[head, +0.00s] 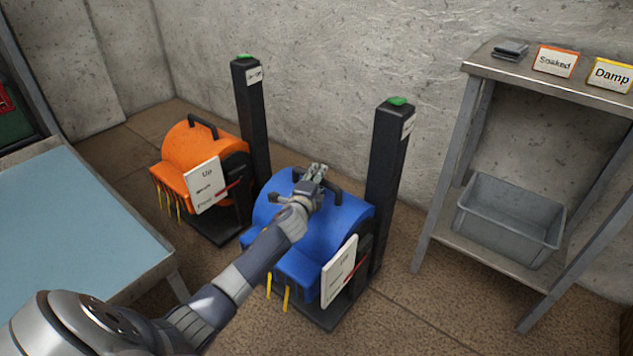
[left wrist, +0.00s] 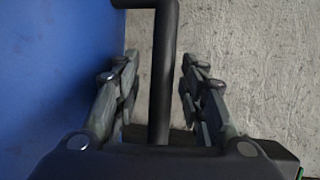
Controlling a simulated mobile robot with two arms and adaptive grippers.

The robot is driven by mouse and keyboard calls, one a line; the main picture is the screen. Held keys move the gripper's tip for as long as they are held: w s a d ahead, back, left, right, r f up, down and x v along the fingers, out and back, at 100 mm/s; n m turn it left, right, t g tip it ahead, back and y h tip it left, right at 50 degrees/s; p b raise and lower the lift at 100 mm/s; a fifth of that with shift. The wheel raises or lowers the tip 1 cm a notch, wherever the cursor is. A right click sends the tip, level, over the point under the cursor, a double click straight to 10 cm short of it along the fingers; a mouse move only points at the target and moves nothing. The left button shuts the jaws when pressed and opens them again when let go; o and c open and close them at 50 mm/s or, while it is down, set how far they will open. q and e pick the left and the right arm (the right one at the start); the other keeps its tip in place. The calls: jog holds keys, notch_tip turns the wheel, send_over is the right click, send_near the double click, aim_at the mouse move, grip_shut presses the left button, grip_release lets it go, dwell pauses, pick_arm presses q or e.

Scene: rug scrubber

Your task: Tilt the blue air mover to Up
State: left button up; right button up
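The blue air mover (head: 345,222) stands on the floor at the foot of a dark post (head: 388,170), its black handle (head: 334,190) on top. A white card (head: 338,272) with a red pointer is on its side; its lettering is too small to read. My left gripper (head: 317,172) is over the top of the mover at the handle. In the left wrist view, the gripper (left wrist: 160,75) is open, with one finger on each side of the black handle bar (left wrist: 163,60) and gaps showing beside it. My right gripper is not in view.
An orange air mover (head: 205,150) with a card reading "Up" stands left behind. A metal shelf (head: 545,85) on the right bears "Soaked" and "Damp" signs and a grey bin (head: 510,220). A blue-topped table (head: 70,225) is at left. A concrete wall is close behind.

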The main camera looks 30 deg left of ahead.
pick_arm(q)
grip_shut()
dwell(0.3)
